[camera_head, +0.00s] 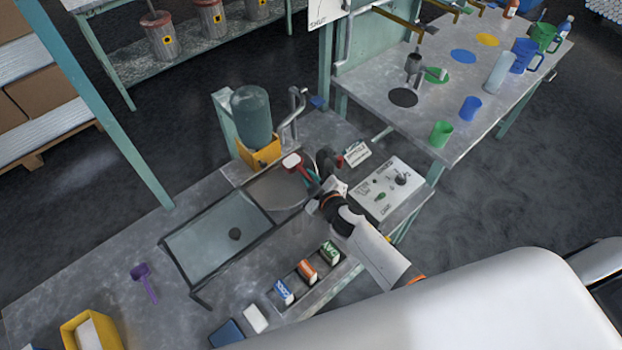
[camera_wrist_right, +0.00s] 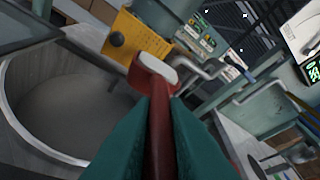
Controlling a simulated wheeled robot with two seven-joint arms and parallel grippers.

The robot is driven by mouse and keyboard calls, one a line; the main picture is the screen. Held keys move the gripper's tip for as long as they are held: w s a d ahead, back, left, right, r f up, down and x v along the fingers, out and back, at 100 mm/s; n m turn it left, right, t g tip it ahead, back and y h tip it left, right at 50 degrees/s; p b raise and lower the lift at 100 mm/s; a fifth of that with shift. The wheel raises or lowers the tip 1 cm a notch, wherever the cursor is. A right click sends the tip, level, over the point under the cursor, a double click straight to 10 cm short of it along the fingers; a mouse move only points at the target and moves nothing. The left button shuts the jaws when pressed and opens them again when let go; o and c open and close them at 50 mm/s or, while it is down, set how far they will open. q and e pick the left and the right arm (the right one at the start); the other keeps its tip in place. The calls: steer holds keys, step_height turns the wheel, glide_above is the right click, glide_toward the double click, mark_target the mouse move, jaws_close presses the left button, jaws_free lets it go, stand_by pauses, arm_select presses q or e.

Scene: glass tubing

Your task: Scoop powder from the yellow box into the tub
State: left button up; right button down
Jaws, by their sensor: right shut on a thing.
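My right gripper (camera_head: 317,190) is shut on the handle of a red scoop (camera_head: 293,162). In the right wrist view the red scoop (camera_wrist_right: 141,76) holds white powder and points away from the teal fingers (camera_wrist_right: 160,115). In the head view the scoop's bowl appears near the far rim of the round grey tub (camera_head: 273,192); its height above it is unclear. The tub (camera_wrist_right: 75,125) lies left of the scoop in the wrist view, grey inside. A yellow box (camera_head: 68,328) with white contents stands at the lower left. My left gripper is out of view.
A purple scoop (camera_head: 143,280) lies on the bench. A glass-covered basin (camera_head: 215,240) adjoins the tub. A bottle (camera_head: 251,118) on a yellow base (camera_head: 263,155) stands behind it. A control panel (camera_head: 385,190) is at right. Small labelled boxes (camera_head: 307,270) line the front.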

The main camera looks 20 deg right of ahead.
steer(key=shift+s+a+n+t+h+b, duration=0.1)
steer(key=shift+n+t+h+b, duration=0.25)
steer(key=shift+n+b, duration=0.75)
steer(key=shift+a+n+t+h+b, duration=0.1)
steer(key=shift+n+t+h+b, duration=0.3)
steer(key=shift+b, duration=1.1)
steer(key=shift+s+a+f+n+t+y+b, duration=0.2)
steer(key=shift+a+f+n+t+y+b, duration=0.55)
steer(key=shift+n+b, duration=2.7)
steer(key=shift+s+a+f+n+t+y+b, duration=0.15)
steer(key=shift+f+n+t+b, duration=0.65)
steer(key=shift+n+b, duration=2.65)
steer(key=shift+s+a+f+n+t+y+b, duration=0.45)
steer(key=shift+n+t+b, duration=1.25)
steer(key=shift+b, duration=3.1)
steer(key=shift+w+r+n+g, duration=0.25)
steer(key=shift+n+g, duration=0.15)
steer(key=shift+n, duration=0.1)
